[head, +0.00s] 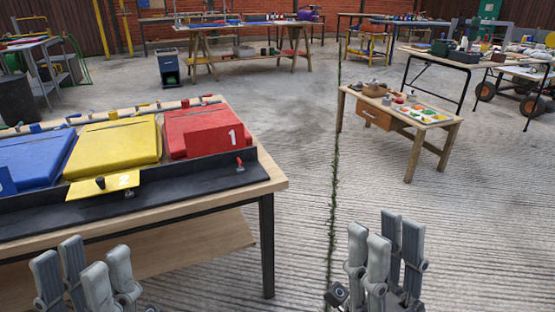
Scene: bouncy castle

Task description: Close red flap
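The red flap (214,140), marked with a white 1, stands roughly upright at the front of a red padded block (190,120), on the right part of the workbench. A small red-topped latch (239,163) sits on the black rail before it. The yellow flap (90,188), marked 2, lies folded out flat over the rail. A blue flap (6,183) is cut off at the left edge. My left gripper (86,274) is open and empty at the bottom left, in front of the bench. My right gripper (384,255) is open and empty over the floor, right of the bench.
The workbench (262,178) has a black front rail (190,182) and a dark leg at its right corner. A low wooden table (452,128) with small items stands further back right. More benches line the back. The concrete floor between is clear, with a grassy seam.

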